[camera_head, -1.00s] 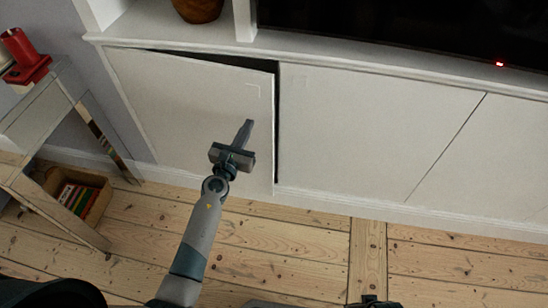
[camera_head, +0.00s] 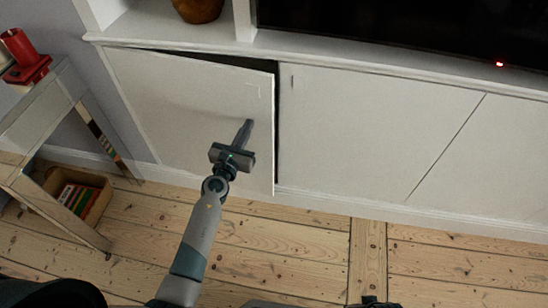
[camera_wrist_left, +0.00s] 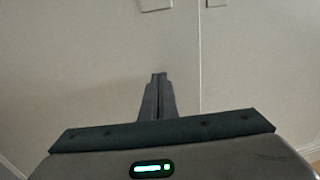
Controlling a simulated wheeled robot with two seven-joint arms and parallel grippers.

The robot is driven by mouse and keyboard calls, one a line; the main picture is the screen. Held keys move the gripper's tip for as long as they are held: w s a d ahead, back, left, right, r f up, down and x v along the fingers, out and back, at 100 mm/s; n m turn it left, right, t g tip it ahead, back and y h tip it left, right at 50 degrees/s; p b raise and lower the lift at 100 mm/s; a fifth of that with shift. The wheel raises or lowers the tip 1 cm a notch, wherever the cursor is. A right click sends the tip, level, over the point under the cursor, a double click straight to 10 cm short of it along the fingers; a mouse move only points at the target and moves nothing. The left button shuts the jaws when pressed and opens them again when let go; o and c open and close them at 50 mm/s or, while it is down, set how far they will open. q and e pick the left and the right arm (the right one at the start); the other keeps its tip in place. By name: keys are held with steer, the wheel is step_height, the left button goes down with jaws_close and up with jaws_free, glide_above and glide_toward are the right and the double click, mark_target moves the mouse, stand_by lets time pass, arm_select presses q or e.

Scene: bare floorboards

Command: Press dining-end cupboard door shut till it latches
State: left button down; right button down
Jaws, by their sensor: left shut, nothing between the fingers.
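The dining-end cupboard door, which I take to be the white left-hand door (camera_head: 190,100) in the head view, stands slightly ajar. A dark gap shows along its top and its right edge. My left gripper (camera_head: 247,124) is shut and empty, in front of the right half of this door. Its fingertips point at the panel; I cannot tell whether they touch it. In the left wrist view the shut fingers (camera_wrist_left: 158,77) are in front of the pale door panel (camera_wrist_left: 80,60), left of the seam beside the neighbouring door (camera_wrist_left: 250,70).
The neighbouring white door (camera_head: 370,125) looks closed. A black screen (camera_head: 420,25) and a brown pot (camera_head: 198,10) are above the doors. A side table (camera_head: 40,115) with a red object (camera_head: 25,60) stands left, near a box of books (camera_head: 80,195). Floorboards in front are clear.

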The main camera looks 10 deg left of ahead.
mark_target(254, 115)
steer(key=shift+w, duration=0.15)
stand_by(0.3)
arm_select(q)
steer(key=shift+w, duration=0.1)
arm_select(e)
steer(key=shift+w+r, duration=0.15)
arm_select(q)
steer(key=shift+w+d, duration=0.1)
steer(key=shift+w, duration=0.4)
steer(key=shift+w+d+b, duration=0.2)
steer(key=shift+w, duration=0.8)
steer(key=shift+w+d+b, duration=0.15)
steer(key=shift+w+b, duration=0.05)
steer(key=shift+w, duration=0.85)
steer(key=shift+w+d+b, duration=0.2)
steer(key=shift+w, duration=0.8)
arm_select(e)
steer(key=shift+f, duration=0.65)
arm_select(q)
steer(key=shift+s, duration=0.15)
